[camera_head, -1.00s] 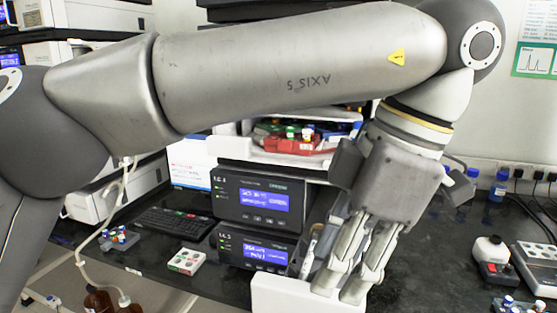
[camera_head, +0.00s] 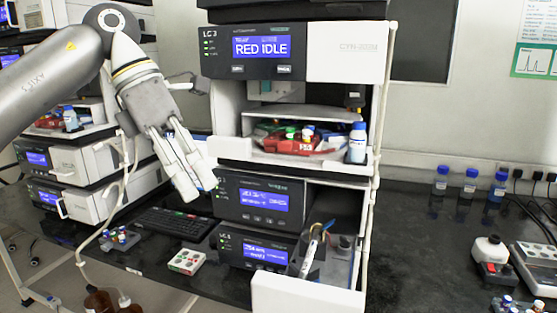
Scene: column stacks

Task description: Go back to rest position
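My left arm comes in from the left. My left gripper (camera_head: 194,187) hangs in the air in front of the left side of the instrument stack (camera_head: 346,66), fingers pointing down and to the right. I see no object in its fingers, but the gap between them is too unclear to tell open from shut. My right gripper is not in view. The stack's lower drawer (camera_head: 305,294) stands open at the front, with a column-like tube (camera_head: 309,253) tilted inside it. The upper screen reads "RED IDLE".
Above the drawer, a shelf holds a red tray (camera_head: 290,145) and a bottle (camera_head: 357,142). A keyboard (camera_head: 177,223) and a small vial rack (camera_head: 187,261) lie left of the stack. Several blue-capped bottles (camera_head: 469,187) stand on the right of the black bench (camera_head: 428,250).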

